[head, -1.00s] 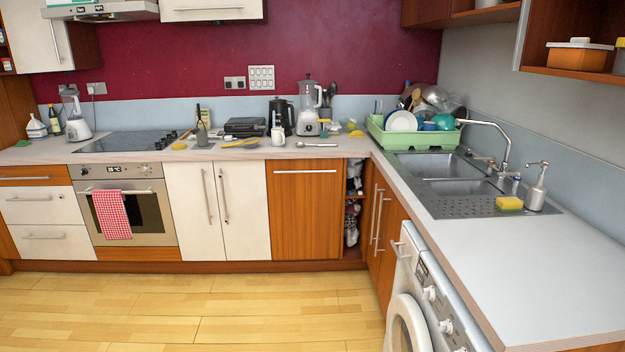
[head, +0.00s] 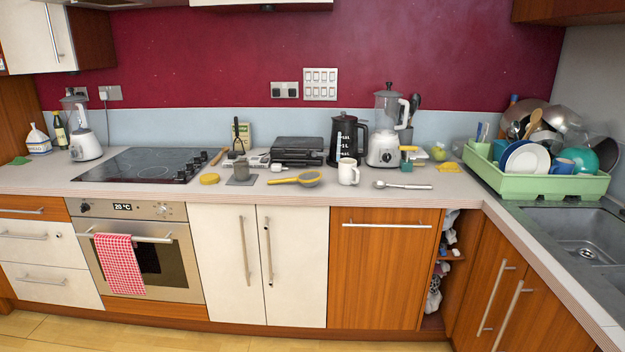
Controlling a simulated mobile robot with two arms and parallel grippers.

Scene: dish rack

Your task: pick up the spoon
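A metal spoon (head: 402,185) lies flat on the countertop near its front edge, in the middle right of the head view. Its bowl end points left and its handle points right. It lies just right of a white mug (head: 348,171) and in front of the blender (head: 385,130), touching neither. Neither of my grippers shows in the head view.
A yellow-handled strainer (head: 297,180) lies left of the mug. A black kettle (head: 345,138) and a sandwich press (head: 297,151) stand behind. A green dish rack (head: 550,183) full of dishes stands right, by the sink (head: 577,232).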

